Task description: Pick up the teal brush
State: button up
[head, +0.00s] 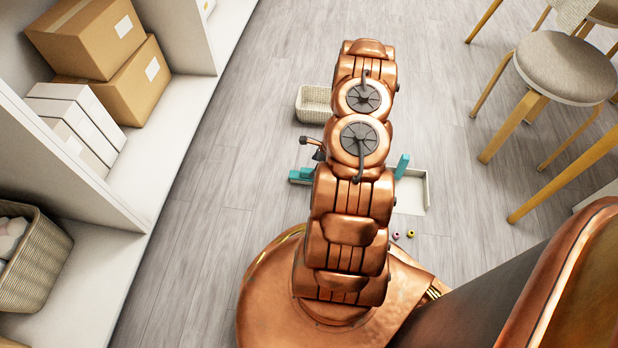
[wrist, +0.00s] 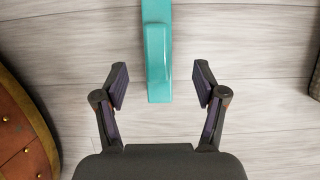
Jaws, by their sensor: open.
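The teal brush (wrist: 157,55) lies on the wood floor in the wrist view, running from the top edge down to between my fingertips. A raised teal part shows along its middle. My gripper (wrist: 160,86) is open, with one finger to each side of the brush and a gap on both sides; the fingers do not touch it. In the head view a teal piece (head: 300,175) shows just left of my arm, beside part of my gripper (head: 312,147). My arm hides the rest of that area.
A white tray (head: 427,190) and an upright teal piece (head: 402,166) are right of my arm. A woven basket (head: 313,104) stands beyond it. Shelves (head: 150,150) line the left; a stool (head: 567,68) stands right.

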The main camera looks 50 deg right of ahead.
aim_at(307, 175)
jog(key=b+x, duration=0.3)
jog(key=x, duration=0.3)
jog(key=shift+a+f, duration=0.2)
jog(key=shift+a, duration=0.05)
jog(key=shift+w+a+f, duration=0.1)
jog(key=shift+w+f, duration=0.15)
jog(key=shift+f, duration=0.2)
jog(key=c, duration=1.3)
jog(key=shift+c, duration=0.2)
